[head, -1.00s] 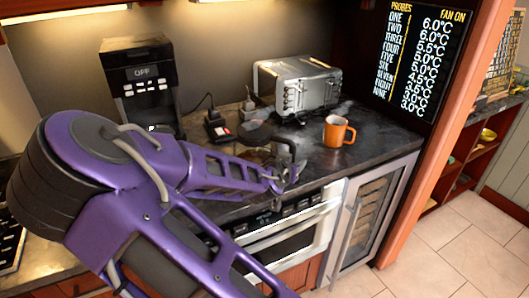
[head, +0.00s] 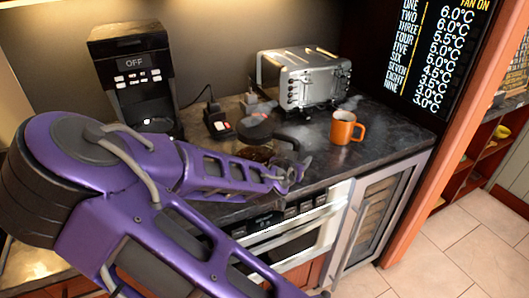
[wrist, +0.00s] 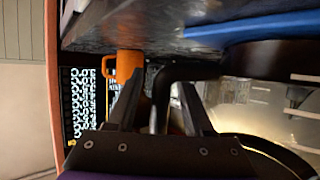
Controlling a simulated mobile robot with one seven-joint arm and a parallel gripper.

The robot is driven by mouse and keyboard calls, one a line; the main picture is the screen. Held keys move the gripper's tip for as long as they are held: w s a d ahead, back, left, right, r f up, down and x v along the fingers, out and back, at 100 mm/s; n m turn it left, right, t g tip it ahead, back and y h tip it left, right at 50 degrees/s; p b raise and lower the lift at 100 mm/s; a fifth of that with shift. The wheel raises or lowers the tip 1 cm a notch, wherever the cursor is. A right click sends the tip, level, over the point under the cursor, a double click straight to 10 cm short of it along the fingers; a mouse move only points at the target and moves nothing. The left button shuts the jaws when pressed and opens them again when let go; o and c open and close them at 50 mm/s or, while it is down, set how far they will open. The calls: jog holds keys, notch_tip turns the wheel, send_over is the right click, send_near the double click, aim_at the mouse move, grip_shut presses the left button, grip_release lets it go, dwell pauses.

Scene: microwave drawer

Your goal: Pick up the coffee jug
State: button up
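The coffee jug (head: 257,153) stands on the dark counter, partly hidden behind my arm in the head view. It has a round black lid and a black handle (head: 288,139) that points right. In the wrist view the jug's clear glass body (wrist: 245,95) fills the right side, and its black handle (wrist: 161,88) runs down between my two fingers. My gripper (head: 298,172) is at the handle side of the jug. In the wrist view my gripper (wrist: 160,82) is open, with a finger on each side of the handle and visible gaps.
An orange mug (head: 346,127) stands right of the jug, near my left finger in the wrist view. A silver toaster (head: 305,80) and a black coffee machine (head: 133,80) stand behind. An oven (head: 285,240) is below the counter. Bare counter (head: 390,132) lies at the right.

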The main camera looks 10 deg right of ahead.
grip_shut()
jog(key=shift+r, duration=0.1)
dwell(1.1)
